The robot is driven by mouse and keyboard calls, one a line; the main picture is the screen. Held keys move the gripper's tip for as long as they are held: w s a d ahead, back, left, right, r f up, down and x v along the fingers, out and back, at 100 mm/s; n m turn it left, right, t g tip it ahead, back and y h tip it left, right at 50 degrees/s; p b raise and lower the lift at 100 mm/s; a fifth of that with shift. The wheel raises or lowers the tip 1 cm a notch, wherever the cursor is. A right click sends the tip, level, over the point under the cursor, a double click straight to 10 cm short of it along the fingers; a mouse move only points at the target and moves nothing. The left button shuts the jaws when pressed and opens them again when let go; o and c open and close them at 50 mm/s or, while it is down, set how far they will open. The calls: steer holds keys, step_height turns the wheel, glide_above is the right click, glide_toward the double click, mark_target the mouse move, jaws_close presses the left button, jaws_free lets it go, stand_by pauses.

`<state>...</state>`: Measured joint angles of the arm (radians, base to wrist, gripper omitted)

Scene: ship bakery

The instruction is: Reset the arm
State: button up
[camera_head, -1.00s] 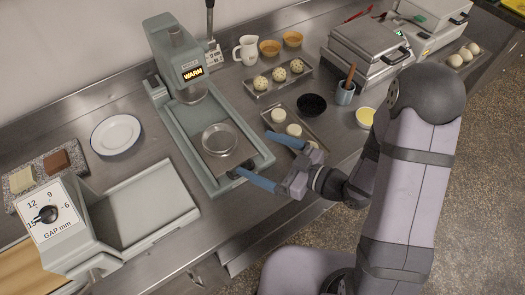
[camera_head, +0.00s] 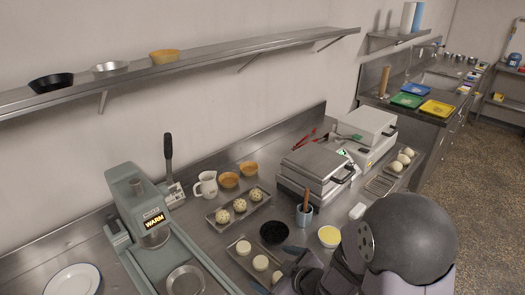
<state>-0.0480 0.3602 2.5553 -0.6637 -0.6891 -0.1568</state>
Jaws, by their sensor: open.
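My gripper (camera_head: 293,262) is only partly in view at the bottom edge, just right of the tray of pale dough pieces (camera_head: 243,248). A bluish finger shows there beside the dark wrist parts. The rest of the fingers is cut off or hidden, and I see nothing held. My arm (camera_head: 400,245) is folded at the lower right, its dark round joint above the counter's front side.
A black bowl (camera_head: 273,233), a blue-grey cup with a wooden handle (camera_head: 305,216) and a yellow-filled bowl (camera_head: 329,236) stand close to the gripper. The press (camera_head: 145,205) is left, the hinged grill (camera_head: 318,170) behind. A wall shelf (camera_head: 210,58) runs above.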

steer(key=d+h, duration=0.1)
steer(key=d, duration=0.1)
steer(key=d+m+h, duration=0.1)
steer(key=d, duration=0.1)
steer(key=d+f+m+h, duration=0.1)
steer(key=shift+s+d+g, duration=0.35)
steer(key=shift+d+g, duration=0.05)
steer(key=s+d+m+g+h+b, duration=0.1)
steer(key=s+d+m+g, duration=0.2)
steer(key=s, duration=0.5)
steer(key=s+d+m+g+h+b, duration=0.1)
steer(key=s+d+m+g+b, duration=0.1)
steer(key=s, duration=0.7)
steer(key=d+m+g, duration=0.1)
steer(key=m+g, duration=0.1)
steer(key=m, duration=0.1)
steer(key=shift+s+r+m+g, duration=0.2)
steer(key=shift+m+g, duration=0.1)
